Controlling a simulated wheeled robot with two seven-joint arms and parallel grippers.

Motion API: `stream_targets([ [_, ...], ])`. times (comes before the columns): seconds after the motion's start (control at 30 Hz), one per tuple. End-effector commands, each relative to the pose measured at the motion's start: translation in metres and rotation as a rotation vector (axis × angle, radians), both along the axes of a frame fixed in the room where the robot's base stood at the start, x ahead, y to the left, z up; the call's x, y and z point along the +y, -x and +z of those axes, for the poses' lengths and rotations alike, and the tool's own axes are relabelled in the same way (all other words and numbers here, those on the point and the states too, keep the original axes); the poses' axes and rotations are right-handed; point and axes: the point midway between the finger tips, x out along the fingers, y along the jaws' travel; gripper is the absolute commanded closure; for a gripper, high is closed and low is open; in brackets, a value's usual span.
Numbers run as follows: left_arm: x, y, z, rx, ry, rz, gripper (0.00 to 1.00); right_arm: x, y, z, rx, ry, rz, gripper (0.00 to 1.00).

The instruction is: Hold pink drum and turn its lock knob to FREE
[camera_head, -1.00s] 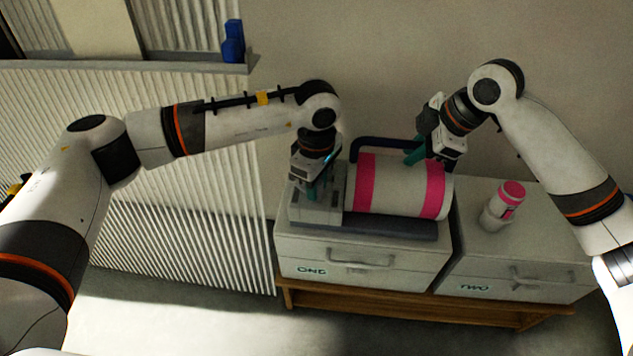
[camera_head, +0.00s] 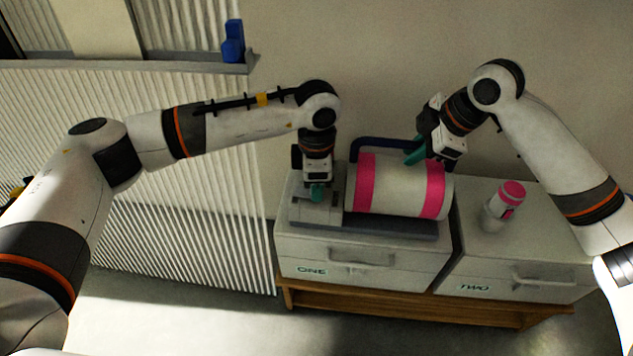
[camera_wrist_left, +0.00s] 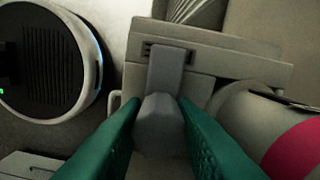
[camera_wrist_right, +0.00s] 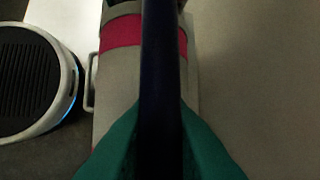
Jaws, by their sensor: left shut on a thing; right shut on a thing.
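The white drum (camera_head: 395,185) with two pink bands lies on its side on a grey base (camera_head: 390,227) on top of box ONE. My left gripper (camera_head: 317,194) points down at the left end of this base. It is shut on the grey lock knob (camera_wrist_left: 158,118), whose flat lever points away from the fingers in the left wrist view. My right gripper (camera_head: 413,157) is shut on the dark blue bar (camera_head: 375,142) behind the drum. The bar (camera_wrist_right: 161,75) runs between its green fingers in the right wrist view. No FREE marking is readable.
Box ONE (camera_head: 300,248) and box TWO (camera_head: 560,262) stand side by side on a wooden bench (camera_head: 400,303). A small white bottle with a pink cap (camera_head: 511,191) stands on box TWO. A ledge with a blue object (camera_head: 232,45) is at the upper left.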

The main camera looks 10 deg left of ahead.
Motion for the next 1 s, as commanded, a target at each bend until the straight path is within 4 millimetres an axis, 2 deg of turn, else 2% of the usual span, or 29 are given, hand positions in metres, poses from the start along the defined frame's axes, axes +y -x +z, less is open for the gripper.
stream_targets([
  [0.37,0.000,0.000,0.001,0.000,0.001,0.008,0.97,0.000,0.000,0.000,0.002,0.001,-0.002,1.00],
  [0.4,0.000,0.000,0.001,0.000,0.001,0.008,0.73,0.000,0.000,0.000,0.002,0.001,-0.002,1.00],
  [0.53,0.000,0.000,0.001,0.000,0.001,0.007,0.53,0.000,0.000,0.000,0.002,0.001,-0.002,1.00],
  [0.83,0.000,0.000,0.002,-0.001,0.001,0.006,0.53,0.000,0.000,0.000,0.001,0.001,-0.002,1.00],
  [1.0,0.000,-0.001,0.022,-0.004,0.000,0.006,0.53,0.000,0.000,0.000,0.001,0.001,-0.002,1.00],
])
